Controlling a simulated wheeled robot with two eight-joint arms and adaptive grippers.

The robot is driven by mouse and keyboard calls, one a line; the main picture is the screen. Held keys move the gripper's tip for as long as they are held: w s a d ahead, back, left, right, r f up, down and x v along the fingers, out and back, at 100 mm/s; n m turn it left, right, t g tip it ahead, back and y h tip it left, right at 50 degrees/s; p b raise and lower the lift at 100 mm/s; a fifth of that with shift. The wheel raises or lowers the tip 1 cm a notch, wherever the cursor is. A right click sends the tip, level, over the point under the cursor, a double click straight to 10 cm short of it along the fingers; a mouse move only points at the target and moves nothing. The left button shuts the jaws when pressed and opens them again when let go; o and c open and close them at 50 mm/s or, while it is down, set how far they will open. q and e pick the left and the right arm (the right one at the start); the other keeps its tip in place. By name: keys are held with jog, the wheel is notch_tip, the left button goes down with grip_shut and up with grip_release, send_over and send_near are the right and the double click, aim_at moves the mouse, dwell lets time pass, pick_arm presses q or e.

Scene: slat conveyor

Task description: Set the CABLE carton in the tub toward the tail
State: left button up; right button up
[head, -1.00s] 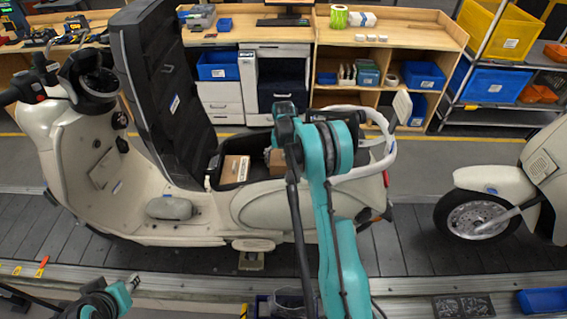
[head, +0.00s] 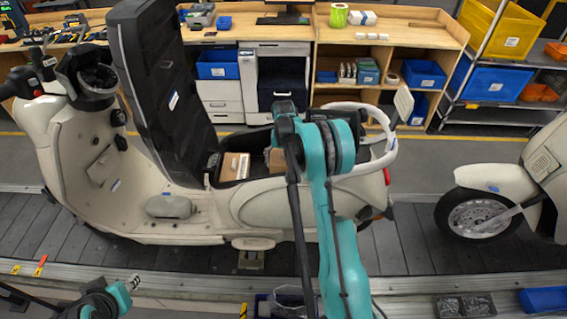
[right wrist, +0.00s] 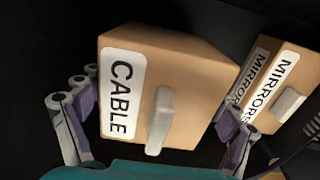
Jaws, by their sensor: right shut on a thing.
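The CABLE carton (right wrist: 180,90), a brown box with a white label and a tab, fills the middle of the right wrist view. My right gripper (right wrist: 155,125) has a finger on either side of it and is shut on it. In the head view, a brown carton (head: 277,158) shows partly behind my right arm, whose gripper is mostly hidden. The black tub (head: 259,147) lies under the scooter's raised seat; its tail end is hidden by my arm. My left gripper (head: 132,284) is at the lower left, its jaws too small to judge.
A MIRRORS carton (right wrist: 285,80) stands close to the right of the CABLE carton. In the head view a labelled carton (head: 234,167) sits in the tub's front part. The raised black seat (head: 160,90) stands left of the tub, and a white grab rail (head: 385,135) curves at the tail.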

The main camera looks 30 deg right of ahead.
jog(key=shift+f, duration=0.25)
jog(key=o, duration=1.1)
jog(key=shift+o, duration=0.2)
jog(key=shift+r, duration=0.1)
notch_tip(320, 180, up, 12)
jog(key=shift+f, duration=0.1)
